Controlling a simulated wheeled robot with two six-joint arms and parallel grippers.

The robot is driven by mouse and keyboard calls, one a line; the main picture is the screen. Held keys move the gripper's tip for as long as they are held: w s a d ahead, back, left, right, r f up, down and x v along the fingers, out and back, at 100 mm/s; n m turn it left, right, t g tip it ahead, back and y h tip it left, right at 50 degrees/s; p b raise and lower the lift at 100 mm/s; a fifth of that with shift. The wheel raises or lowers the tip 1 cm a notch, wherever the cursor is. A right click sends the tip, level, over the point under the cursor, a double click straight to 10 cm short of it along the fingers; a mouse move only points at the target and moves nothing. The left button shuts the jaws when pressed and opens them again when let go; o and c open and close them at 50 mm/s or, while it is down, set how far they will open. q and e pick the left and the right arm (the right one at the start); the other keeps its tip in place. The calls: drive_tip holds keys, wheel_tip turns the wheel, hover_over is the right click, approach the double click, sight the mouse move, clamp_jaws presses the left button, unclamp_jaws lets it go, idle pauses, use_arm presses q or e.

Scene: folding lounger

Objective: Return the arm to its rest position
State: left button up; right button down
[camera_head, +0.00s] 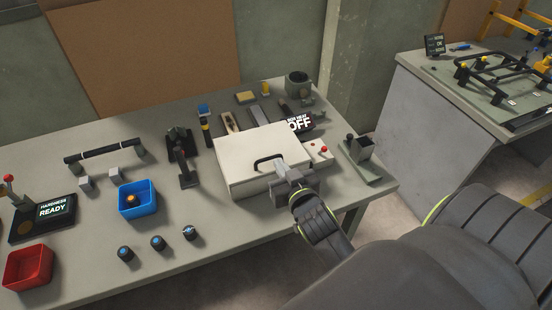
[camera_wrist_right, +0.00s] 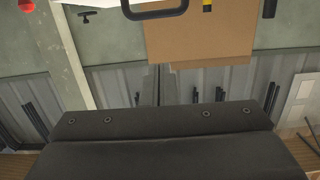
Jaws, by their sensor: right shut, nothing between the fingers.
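My right arm comes in from the right in the head view. Its gripper (camera_head: 283,166) is at the front of a white box (camera_head: 252,150), close to the box's black handle (camera_head: 266,160). The jaws are shut with nothing held. Whether the fingertips touch the handle or box is unclear. In the right wrist view the black handle (camera_wrist_right: 155,12) is at the top edge, apart from the dark gripper body (camera_wrist_right: 160,125) that fills the bottom. My left gripper is out of view.
The "OFF" display (camera_head: 299,123) and a panel with a red knob (camera_head: 323,150) stand right of the box. Three dark knobs (camera_head: 157,243), a blue bin (camera_head: 138,200) and a red bin (camera_head: 28,267) lie left. Clear floor shows beyond the table's right end.

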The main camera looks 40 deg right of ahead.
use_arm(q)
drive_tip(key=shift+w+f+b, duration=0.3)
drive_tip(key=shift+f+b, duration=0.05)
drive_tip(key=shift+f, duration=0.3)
use_arm(e)
drive_tip(key=v, duration=0.4)
drive_tip(key=shift+s+a+f, duration=0.1)
drive_tip(key=shift+s+f, duration=0.1)
drive_tip(key=shift+s, duration=0.05)
drive_tip(key=shift+f, duration=0.1)
